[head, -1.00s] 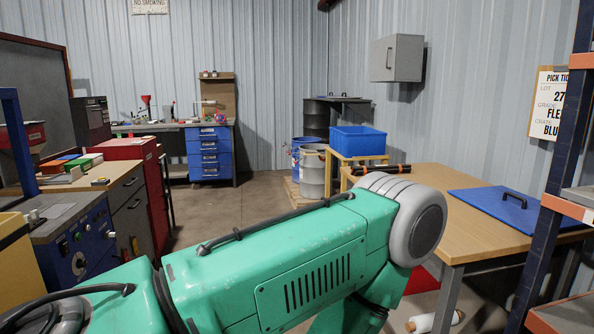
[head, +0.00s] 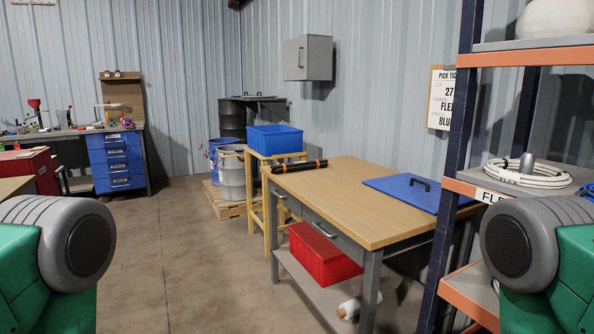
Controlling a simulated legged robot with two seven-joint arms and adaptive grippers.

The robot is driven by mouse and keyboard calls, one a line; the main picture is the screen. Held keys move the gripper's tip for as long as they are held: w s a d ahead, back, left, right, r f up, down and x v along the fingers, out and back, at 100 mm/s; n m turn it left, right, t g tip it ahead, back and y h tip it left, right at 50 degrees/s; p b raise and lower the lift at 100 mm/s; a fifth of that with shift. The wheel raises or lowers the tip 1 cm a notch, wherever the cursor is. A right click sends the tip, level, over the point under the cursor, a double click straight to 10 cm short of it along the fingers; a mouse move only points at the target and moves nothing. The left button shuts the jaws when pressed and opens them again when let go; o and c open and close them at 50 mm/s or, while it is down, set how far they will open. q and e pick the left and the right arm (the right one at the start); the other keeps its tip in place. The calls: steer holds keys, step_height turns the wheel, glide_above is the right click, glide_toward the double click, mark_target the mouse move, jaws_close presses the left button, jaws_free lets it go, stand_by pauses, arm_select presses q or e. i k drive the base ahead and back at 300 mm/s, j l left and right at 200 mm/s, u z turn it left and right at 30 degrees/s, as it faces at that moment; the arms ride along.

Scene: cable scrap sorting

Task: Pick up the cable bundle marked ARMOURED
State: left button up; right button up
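No bundle with a readable ARMOURED mark shows in the head view. Only green and grey links of my arms show in the lower left and lower right corners, the right one covering part of the shelving.
The rack's dark blue upright (head: 452,170) stands at right. A blue crate (head: 275,140) sits on a stand. Floor at left centre is clear.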

mark_target(278, 169)
steer(key=i+j+u, duration=0.1)
steer(key=u, duration=0.3)
steer(key=i+u, duration=0.15)
steer(key=u, duration=0.3)
steer(key=i, duration=3.85)
steer(key=i+z, duration=0.1)
steer(key=i, duration=0.8)
steer(key=i+j+z, duration=0.1)
steer(key=i, duration=0.85)
steer(key=i+z, duration=0.15)
steer(key=z, duration=1.85)
